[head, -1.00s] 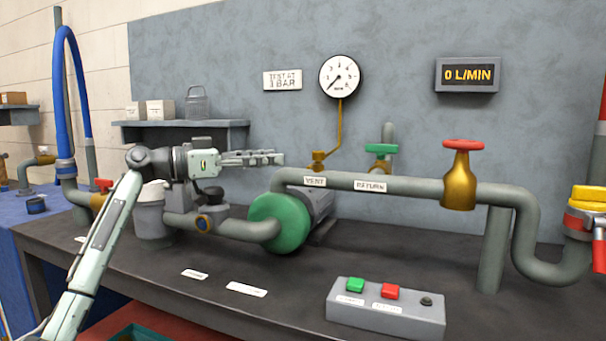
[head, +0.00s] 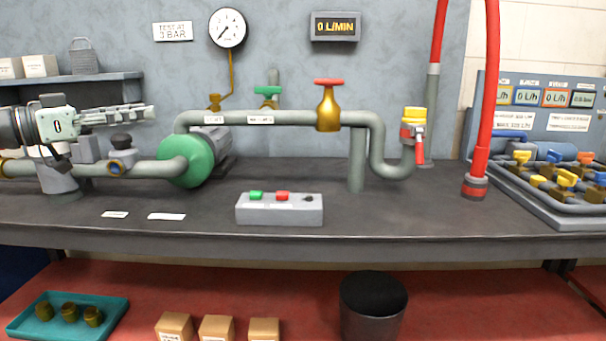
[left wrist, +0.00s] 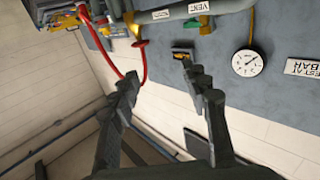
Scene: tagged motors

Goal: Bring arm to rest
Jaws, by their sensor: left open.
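My left gripper (head: 150,113) comes in from the left edge of the head view, level and pointing right. It is in front of the pipework, left of the green pump (head: 200,158). In the left wrist view my left gripper (left wrist: 158,75) shows its two dark fingers spread apart with nothing between them. Beyond the fingers are the wall, the gauge (left wrist: 247,63) and the display (left wrist: 182,54), seen tilted. My right gripper is in neither view.
The dark bench (head: 400,212) carries a button box (head: 279,210), a brass valve (head: 327,108) and a red hose (head: 486,110). A valve panel (head: 560,185) stands at right. Below are a teal tray (head: 110,318), cardboard boxes (head: 216,328) and a black-topped bin (head: 373,295). The bench front is clear.

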